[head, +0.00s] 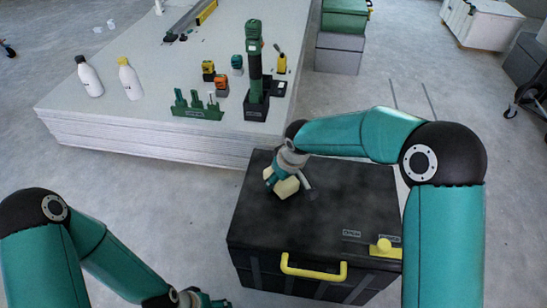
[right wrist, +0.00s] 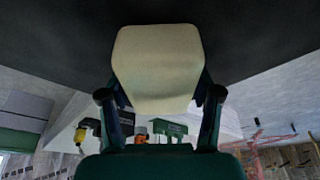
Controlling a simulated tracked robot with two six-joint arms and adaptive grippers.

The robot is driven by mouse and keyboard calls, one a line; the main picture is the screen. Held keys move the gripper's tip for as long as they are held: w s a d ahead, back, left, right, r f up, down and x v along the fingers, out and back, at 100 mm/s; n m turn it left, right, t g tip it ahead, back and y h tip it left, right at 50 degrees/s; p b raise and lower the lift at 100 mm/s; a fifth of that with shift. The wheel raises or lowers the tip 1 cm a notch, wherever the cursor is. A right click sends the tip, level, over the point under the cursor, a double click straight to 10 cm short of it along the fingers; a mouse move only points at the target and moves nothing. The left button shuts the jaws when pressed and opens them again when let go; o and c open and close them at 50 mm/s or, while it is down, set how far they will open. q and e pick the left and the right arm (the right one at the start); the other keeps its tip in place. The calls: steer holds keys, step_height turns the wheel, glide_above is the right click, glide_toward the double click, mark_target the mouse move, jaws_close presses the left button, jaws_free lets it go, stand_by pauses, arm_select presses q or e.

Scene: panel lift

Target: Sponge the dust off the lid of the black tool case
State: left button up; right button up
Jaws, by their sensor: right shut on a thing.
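The black tool case (head: 335,205) stands on the floor in the head view, its lid closed and facing up. Faint greyish dust patches show on the lid. My right gripper (head: 279,180) is over the lid's back left part, shut on a cream sponge (head: 288,188). The sponge also shows in the right wrist view (right wrist: 158,70), between the fingers and against the dark lid. I cannot tell for certain whether it touches the lid. My left gripper (head: 203,299) is at the bottom edge, partly cut off, away from the case; its fingers are unclear.
The case has a yellow front handle (head: 313,270) and a yellow latch (head: 383,247). Behind it, a stack of pale panels (head: 150,130) carries two bottles, small tools and a green rack (head: 197,112). Green and grey boxes (head: 340,50) stand at the back. Floor left of the case is clear.

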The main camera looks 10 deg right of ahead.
steer(key=shift+w+a, duration=0.2)
steer(key=shift+a, duration=0.6)
steer(key=r, duration=0.1)
steer(key=r+p, duration=0.1)
steer(key=shift+w+a+r, duration=0.1)
steer(key=shift+a+r, duration=0.1)
steer(key=shift+r, duration=0.2)
arm_select(q)
steer(key=shift+w+a+r+p, duration=0.1)
steer(key=shift+r+p, duration=1.05)
steer(key=shift+r, duration=0.2)
steer(key=shift+a+r+p, duration=0.1)
steer(key=shift+r+p, duration=1)
steer(key=shift+r, duration=0.2)
arm_select(e)
steer(key=shift+r, duration=2.6)
